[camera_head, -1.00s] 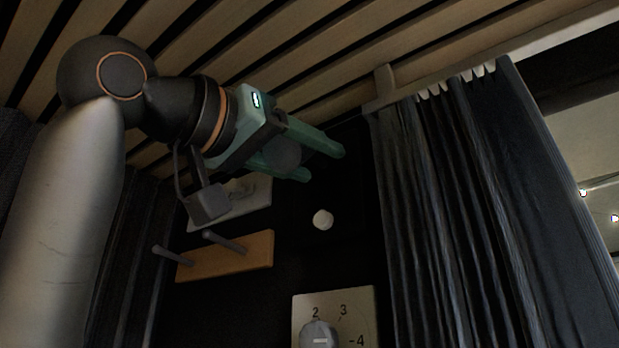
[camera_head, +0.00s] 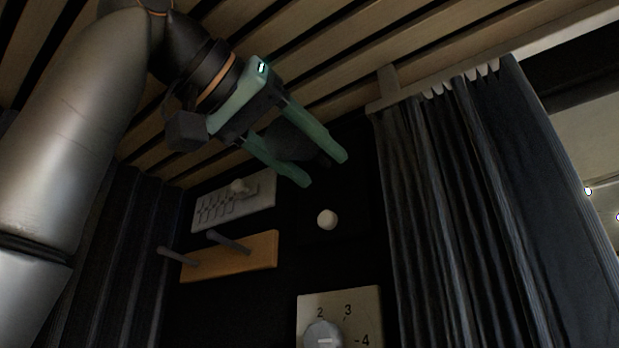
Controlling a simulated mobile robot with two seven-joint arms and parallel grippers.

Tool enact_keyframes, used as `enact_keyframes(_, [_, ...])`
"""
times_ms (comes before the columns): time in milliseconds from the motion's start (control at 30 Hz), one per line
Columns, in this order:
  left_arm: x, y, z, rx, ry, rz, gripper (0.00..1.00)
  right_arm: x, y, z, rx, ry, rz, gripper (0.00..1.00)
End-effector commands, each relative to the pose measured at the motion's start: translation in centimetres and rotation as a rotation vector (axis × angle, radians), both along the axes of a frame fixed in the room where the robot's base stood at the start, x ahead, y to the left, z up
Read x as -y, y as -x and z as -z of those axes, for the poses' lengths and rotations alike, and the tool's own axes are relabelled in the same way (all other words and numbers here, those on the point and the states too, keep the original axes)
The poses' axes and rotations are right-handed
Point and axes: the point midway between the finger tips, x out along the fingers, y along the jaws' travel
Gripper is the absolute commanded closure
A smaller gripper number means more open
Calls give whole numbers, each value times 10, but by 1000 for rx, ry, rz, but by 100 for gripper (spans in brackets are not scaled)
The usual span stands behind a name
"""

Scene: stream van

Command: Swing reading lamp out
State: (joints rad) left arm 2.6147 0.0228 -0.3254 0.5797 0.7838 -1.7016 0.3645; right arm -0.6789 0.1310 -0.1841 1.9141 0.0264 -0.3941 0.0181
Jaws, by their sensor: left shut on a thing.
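The reading lamp (camera_head: 288,143) appears as a dark, rounded head between the two green fingers of my left gripper (camera_head: 323,169), high in front of the black wall panel. The gripper is shut on it, with a finger on either side. A dark end of the lamp shows near the far fingertip. The lamp's arm and mount are hard to make out against the dark wall. My right gripper is not in view.
A white round knob (camera_head: 327,219) is on the black wall below the gripper. A wooden peg rack (camera_head: 232,257), a pale slotted plate with a lever (camera_head: 213,208) and a numbered dial (camera_head: 323,334) are also there. A dark curtain (camera_head: 480,200) hangs right; the slatted ceiling (camera_head: 330,55) is close above.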

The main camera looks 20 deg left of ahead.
Motion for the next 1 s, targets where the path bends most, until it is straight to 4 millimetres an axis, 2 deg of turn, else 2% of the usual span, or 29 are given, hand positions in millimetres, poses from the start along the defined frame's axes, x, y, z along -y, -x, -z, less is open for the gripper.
enact_keyframes(867, [-1,1,-2,-33,-11,-1,100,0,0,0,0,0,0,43])
enact_keyframes(900, [-1,1,-3,-33,-11,-1,41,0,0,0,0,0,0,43])
enact_keyframes(1000, [-1,1,-2,-34,-12,-1,31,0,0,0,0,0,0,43])
